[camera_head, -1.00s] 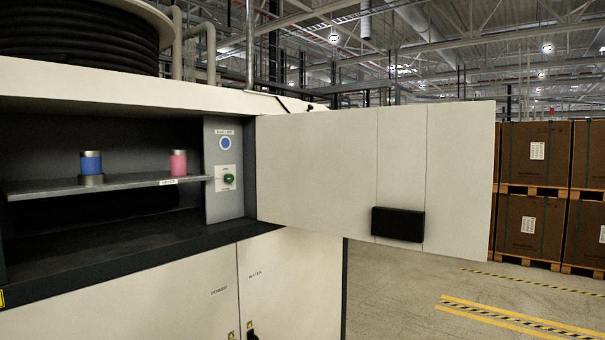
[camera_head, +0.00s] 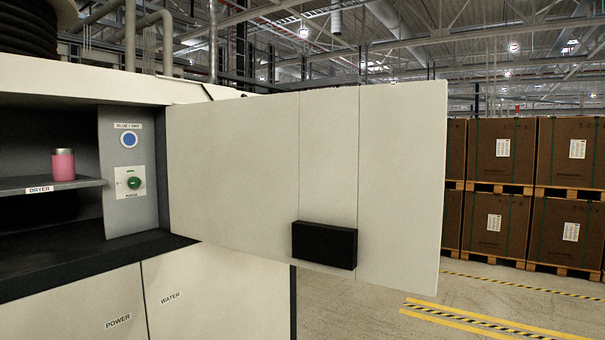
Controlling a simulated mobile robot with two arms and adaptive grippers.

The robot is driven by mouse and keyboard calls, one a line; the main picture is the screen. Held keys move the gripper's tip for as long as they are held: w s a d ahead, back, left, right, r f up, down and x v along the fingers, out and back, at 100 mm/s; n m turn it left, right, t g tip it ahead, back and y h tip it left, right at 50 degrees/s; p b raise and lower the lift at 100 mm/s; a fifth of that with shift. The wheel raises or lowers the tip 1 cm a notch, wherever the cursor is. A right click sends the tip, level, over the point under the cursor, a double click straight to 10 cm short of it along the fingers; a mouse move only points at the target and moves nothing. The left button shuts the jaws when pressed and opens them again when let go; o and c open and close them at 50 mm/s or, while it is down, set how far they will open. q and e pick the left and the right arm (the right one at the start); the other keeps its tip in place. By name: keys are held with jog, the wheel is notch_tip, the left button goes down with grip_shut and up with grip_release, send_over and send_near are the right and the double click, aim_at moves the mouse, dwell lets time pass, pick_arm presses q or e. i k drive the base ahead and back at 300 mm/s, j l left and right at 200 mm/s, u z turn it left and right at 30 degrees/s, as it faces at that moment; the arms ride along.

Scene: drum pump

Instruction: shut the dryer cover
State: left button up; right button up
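The dryer cover (camera_head: 235,165) is a large white panel, hinged at the right side of the machine's opening. It stands swung wide open to the right. A black block-shaped handle (camera_head: 324,245) sits low on its face. Behind the opening, a shelf labelled DRYER (camera_head: 75,186) holds a pink cylinder with a metal top (camera_head: 63,164). Neither of my grippers shows in the head view.
A grey panel with a blue round button (camera_head: 128,140) and a green knob (camera_head: 134,183) stands beside the hinge. White lower doors (camera_head: 215,290) are labelled POWER and WATER. Stacked brown boxes (camera_head: 497,150) on pallets stand at the right. The floor before them (camera_head: 480,275) is clear.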

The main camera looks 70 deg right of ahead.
aim_at(349, 183)
jog(key=k+l, duration=0.1)
jog(key=l, duration=0.45)
jog(key=k+l, duration=0.1)
jog(key=l, duration=0.4)
jog(key=k+l, duration=0.1)
jog(key=l, duration=0.45)
jog(key=k+l, duration=0.1)
jog(key=l, duration=0.45)
jog(key=k+l, duration=0.1)
jog(key=l, duration=0.4)
jog(key=k+l, duration=0.1)
jog(key=l, duration=0.45)
jog(key=k+l, duration=0.1)
jog(key=l, duration=0.45)
